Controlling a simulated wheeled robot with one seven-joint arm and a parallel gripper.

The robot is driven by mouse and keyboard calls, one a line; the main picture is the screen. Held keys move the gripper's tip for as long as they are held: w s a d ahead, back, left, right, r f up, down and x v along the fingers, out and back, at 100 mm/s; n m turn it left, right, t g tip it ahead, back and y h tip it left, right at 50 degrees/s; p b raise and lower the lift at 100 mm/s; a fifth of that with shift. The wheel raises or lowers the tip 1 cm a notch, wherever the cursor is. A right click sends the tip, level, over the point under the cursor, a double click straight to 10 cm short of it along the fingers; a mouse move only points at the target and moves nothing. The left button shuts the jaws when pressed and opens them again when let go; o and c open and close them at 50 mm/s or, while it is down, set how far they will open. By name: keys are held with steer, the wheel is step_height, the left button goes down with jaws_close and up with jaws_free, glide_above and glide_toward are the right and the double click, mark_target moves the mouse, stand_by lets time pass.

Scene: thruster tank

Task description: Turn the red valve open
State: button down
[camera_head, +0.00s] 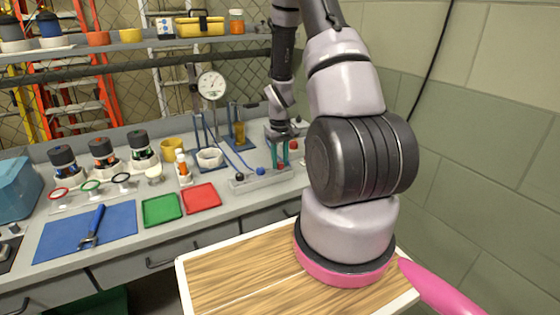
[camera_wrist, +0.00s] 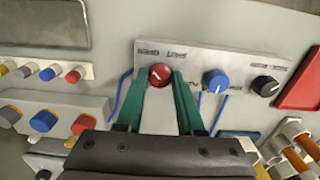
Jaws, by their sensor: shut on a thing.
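The red valve is a round red knob (camera_wrist: 160,75) with a pale mark on its face. It sits on a light panel (camera_wrist: 215,62) between printed words, the left one reading like "OPEN". In the wrist view the green fingers of my gripper (camera_wrist: 161,80) are on both sides of the knob and closed on it. In the head view my gripper (camera_head: 281,154) points down at the panel (camera_head: 250,182) on the bench, and the red knob (camera_head: 281,167) shows low between the fingers.
A blue knob (camera_wrist: 215,81) and a black knob (camera_wrist: 266,86) stand on the same panel beside the red one. A box with several coloured buttons (camera_wrist: 44,120) is close by on the left. A red tray (camera_head: 201,197) and a green tray (camera_head: 162,209) lie on the bench.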

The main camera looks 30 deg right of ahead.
mark_target(280, 163)
steer(key=c, duration=0.5)
jaws_free()
step_height(280, 163, up, 11)
steer(key=shift+f, duration=0.1)
stand_by(0.5)
